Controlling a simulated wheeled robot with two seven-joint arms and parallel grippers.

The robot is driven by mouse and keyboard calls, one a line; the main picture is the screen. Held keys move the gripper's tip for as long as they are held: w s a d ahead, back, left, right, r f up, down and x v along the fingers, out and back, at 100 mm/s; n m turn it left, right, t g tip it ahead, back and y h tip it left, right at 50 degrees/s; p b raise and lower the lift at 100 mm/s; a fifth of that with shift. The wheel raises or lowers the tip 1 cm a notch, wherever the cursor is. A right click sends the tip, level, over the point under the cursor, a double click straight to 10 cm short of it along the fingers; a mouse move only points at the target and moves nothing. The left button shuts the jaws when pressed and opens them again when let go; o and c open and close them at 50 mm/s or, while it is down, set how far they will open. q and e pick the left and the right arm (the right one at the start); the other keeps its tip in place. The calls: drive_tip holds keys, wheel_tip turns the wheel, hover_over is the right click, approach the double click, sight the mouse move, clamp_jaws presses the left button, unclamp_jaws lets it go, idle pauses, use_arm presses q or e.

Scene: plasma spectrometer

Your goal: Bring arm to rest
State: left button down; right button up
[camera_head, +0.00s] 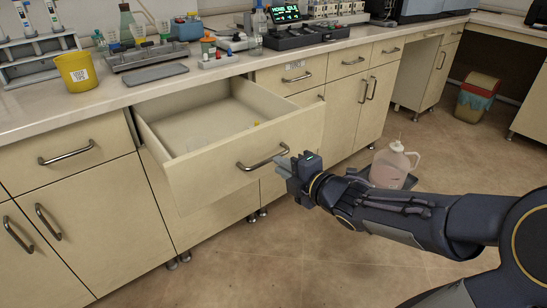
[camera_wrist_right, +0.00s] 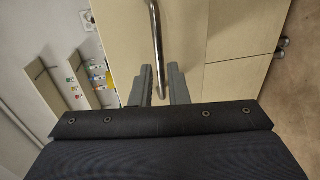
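My right gripper (camera_head: 284,163) is at the right end of the metal handle (camera_head: 263,159) of a pulled-out drawer (camera_head: 240,150). In the right wrist view, its two grey fingers (camera_wrist_right: 162,85) stand apart, one on each side of the handle (camera_wrist_right: 157,40). A narrow gap shows between the fingers, and I see no firm grip on the bar. My right arm (camera_head: 400,210) reaches in from the right, low in front of the cabinets. My left gripper is not in view.
The open drawer juts out over the floor and looks almost empty, with a tiny yellow item (camera_head: 257,122) inside. The counter holds a yellow cup (camera_head: 76,72), a tube rack (camera_head: 38,55) and instruments. Front floor is clear.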

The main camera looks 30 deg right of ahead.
drive_tip(key=shift+v, duration=1.2)
drive_tip(key=s+a+f+m+g+y, duration=0.1)
drive_tip(key=s+a+f+m+g, duration=0.15)
drive_tip(key=s+a+m, duration=0.35)
drive_tip(key=s+a+f+m+g+y+p, duration=0.1)
drive_tip(key=s+a+f+m+g, duration=0.15)
drive_tip(key=s+m+g, duration=0.4)
drive_tip(key=s+a+f+m+g+y, duration=0.1)
drive_tip(key=s+a+m, duration=0.4)
drive_tip(key=m, duration=0.3)
wheel_tip(320, 180, up, 26)
drive_tip(key=p, duration=2.6)
drive_tip(key=shift+w+r+p, duration=0.25)
drive_tip(key=shift+w+p, duration=0.05)
drive_tip(key=shift+p, duration=0.1)
